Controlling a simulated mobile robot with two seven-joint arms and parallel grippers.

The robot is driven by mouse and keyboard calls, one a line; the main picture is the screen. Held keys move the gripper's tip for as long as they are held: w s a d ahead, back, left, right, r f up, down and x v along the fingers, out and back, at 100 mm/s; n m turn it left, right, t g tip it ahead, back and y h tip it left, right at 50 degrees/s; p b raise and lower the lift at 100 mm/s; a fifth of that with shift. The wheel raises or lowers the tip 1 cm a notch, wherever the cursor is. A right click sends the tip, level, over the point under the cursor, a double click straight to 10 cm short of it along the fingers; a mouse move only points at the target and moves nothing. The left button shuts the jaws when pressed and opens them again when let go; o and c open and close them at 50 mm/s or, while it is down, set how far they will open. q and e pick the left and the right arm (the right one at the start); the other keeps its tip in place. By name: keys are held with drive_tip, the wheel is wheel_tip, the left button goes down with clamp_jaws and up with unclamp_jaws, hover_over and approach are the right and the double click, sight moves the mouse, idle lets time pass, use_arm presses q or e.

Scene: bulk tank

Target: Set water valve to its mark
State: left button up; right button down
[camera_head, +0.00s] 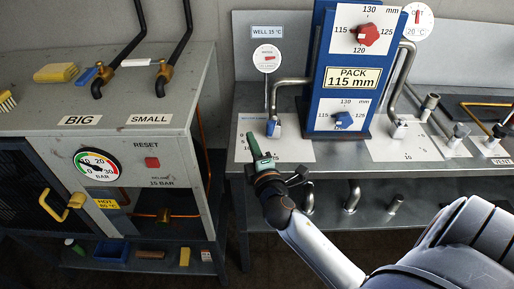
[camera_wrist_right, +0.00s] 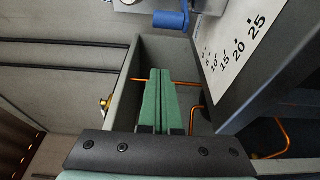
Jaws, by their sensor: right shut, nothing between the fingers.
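The blue-handled valve (camera_head: 273,128) stands on a white scale plate (camera_head: 290,150) at the left end of the right bench, under the WELL 15 °C label. In the right wrist view its blue handle (camera_wrist_right: 172,19) is at the top, beside the scale plate (camera_wrist_right: 242,45) with numbers from 5 to 25. I cannot make out the mark or the exact setting. My right gripper (camera_head: 254,143) is in front of and left of the valve, apart from it. Its green fingers (camera_wrist_right: 160,75) are together and empty. My left gripper is not in view.
A blue PACK 115 mm column (camera_head: 352,78) with red (camera_head: 368,34) and blue knobs stands right of the valve. A gap separates cabinet and bench.

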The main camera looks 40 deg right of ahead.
drive_tip(key=x, duration=0.4)
drive_tip(key=shift+w+d, duration=0.15)
drive_tip(key=s+d, duration=0.1)
drive_tip(key=s+d+p, duration=0.1)
drive_tip(key=shift+s+d, duration=0.2)
drive_tip(key=shift+d, duration=0.05)
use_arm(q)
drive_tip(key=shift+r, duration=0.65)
use_arm(e)
drive_tip(key=shift+s+d, duration=0.2)
drive_tip(key=shift+d, duration=0.1)
